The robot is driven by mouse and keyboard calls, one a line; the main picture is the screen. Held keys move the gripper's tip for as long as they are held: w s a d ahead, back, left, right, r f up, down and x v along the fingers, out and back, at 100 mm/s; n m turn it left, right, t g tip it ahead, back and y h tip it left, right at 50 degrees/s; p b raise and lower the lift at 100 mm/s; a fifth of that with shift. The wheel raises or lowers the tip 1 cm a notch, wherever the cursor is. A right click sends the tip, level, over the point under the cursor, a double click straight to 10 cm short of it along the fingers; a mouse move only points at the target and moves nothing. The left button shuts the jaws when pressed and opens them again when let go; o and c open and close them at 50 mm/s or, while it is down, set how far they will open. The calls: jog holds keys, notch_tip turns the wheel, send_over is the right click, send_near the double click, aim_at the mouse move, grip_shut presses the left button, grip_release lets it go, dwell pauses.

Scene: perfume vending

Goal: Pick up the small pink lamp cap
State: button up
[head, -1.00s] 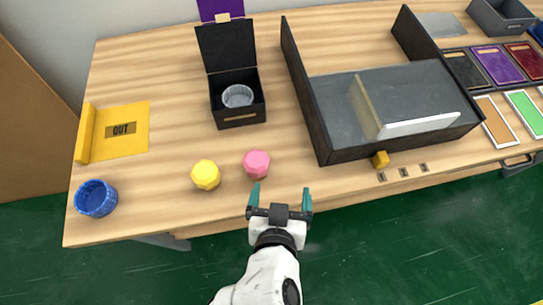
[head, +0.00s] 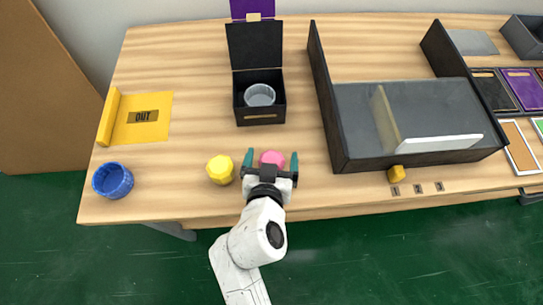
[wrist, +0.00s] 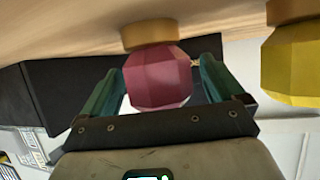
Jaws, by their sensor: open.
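The small pink lamp cap (head: 272,158) is on the wooden table near its front edge. In the head view its lower part is hidden behind my gripper (head: 271,161). My gripper is open, with one teal finger on each side of the cap. In the wrist view the pink cap (wrist: 158,78) is faceted, with a tan round part next to it, and sits between the two fingers of my gripper (wrist: 163,85). I cannot tell whether either finger touches it.
A yellow cap (head: 221,169) stands close to the left of my gripper. A blue ring-shaped cup (head: 113,181) is farther left. An open black box (head: 259,115) with a grey cup is behind. A large dark tray (head: 345,150) stands to the right.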

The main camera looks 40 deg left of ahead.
jog(key=shift+w+a+f, duration=0.25)
jog(key=shift+w+a, duration=0.05)
jog(key=shift+w, duration=0.1)
jog(key=shift+c, duration=0.4)
jog(key=c, duration=1)
jog(key=shift+r, duration=0.1)
